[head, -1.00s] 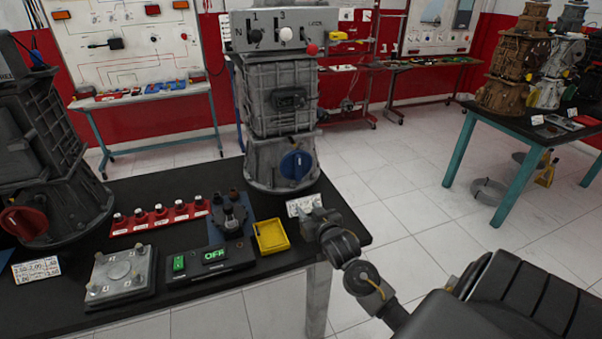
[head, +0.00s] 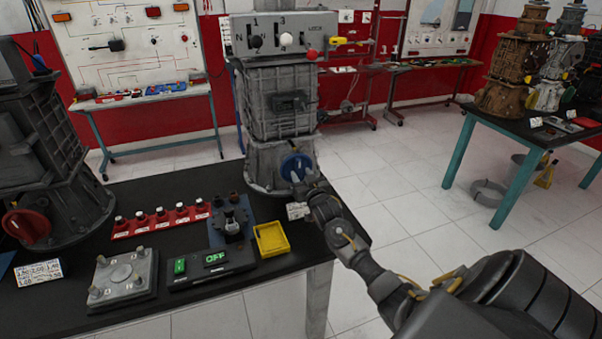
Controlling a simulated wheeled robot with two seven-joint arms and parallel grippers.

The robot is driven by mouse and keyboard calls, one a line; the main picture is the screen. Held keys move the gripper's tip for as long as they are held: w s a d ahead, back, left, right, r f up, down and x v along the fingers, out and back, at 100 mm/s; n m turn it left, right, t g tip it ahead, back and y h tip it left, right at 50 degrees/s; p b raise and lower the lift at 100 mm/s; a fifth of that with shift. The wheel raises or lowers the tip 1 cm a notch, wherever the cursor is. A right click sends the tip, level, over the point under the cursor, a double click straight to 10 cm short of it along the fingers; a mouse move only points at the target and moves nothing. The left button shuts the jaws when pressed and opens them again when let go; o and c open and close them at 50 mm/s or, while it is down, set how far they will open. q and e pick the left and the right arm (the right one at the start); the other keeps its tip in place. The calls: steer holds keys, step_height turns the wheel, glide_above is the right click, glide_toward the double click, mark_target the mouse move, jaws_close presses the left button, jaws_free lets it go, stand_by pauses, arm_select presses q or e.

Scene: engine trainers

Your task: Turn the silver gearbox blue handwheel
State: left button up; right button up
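The silver gearbox (head: 280,105) stands upright at the back right of the black table. Its blue handwheel (head: 293,163) is low on the front right side of its base. My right gripper (head: 301,184) is at the lower edge of the handwheel and partly covers it. It looks to touch the wheel or be very close. Its fingers are too small and dark to tell whether they are open or shut on the rim. My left gripper is not in view.
A dark gearbox with a red handwheel (head: 27,226) stands at left. The table's right edge is close to my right arm.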

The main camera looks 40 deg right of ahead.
steer(key=shift+w+d, duration=0.2)
steer(key=shift+w, duration=0.45)
jaws_close()
